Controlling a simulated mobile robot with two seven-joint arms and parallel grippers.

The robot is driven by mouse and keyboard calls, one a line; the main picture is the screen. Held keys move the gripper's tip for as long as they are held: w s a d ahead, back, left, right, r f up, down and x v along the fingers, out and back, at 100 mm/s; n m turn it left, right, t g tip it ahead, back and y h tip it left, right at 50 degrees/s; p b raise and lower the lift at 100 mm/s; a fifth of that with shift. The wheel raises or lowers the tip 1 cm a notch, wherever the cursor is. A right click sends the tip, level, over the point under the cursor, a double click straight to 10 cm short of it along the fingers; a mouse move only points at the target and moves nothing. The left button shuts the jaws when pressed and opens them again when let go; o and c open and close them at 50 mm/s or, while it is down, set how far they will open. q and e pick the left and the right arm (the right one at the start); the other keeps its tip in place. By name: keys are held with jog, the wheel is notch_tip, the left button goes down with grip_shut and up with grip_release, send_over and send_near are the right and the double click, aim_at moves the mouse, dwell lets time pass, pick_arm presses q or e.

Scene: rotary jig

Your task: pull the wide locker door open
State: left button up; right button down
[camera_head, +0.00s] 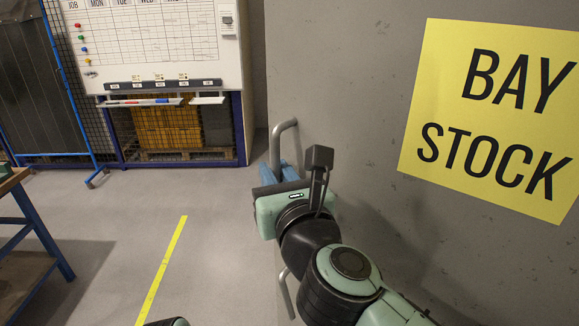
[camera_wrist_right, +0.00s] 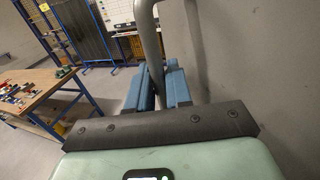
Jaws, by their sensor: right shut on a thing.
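The wide grey locker door (camera_head: 345,120) fills the right side of the head view and bears a yellow "BAY STOCK" sign (camera_head: 490,115). A grey tubular bar handle (camera_head: 276,150) stands out along its left edge; its lower end shows below my wrist. My right gripper (camera_head: 280,173) is shut on the handle, with its blue fingers around the bar. In the right wrist view the handle (camera_wrist_right: 151,40) runs down between the two fingers (camera_wrist_right: 160,88). I cannot tell whether the door is ajar. My left gripper is not clearly visible.
A whiteboard (camera_head: 150,45) and a blue-framed mesh cage with yellow crates (camera_head: 167,128) stand at the back. A workbench (camera_head: 15,180) is at the left edge. The floor with a yellow line (camera_head: 163,268) is clear between the bench and the door.

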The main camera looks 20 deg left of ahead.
jog(key=shift+n+g+y, duration=0.3)
jog(key=shift+n+y, duration=0.1)
jog(key=shift+y, duration=0.1)
jog(key=s, duration=0.2)
jog(key=s+a, duration=0.1)
jog(key=s, duration=0.2)
jog(key=shift+a, duration=0.15)
jog(key=c, duration=1.2)
grip_release()
jog(key=b+v, duration=0.1)
jog(key=v, duration=1.2)
jog(key=shift+s, duration=0.1)
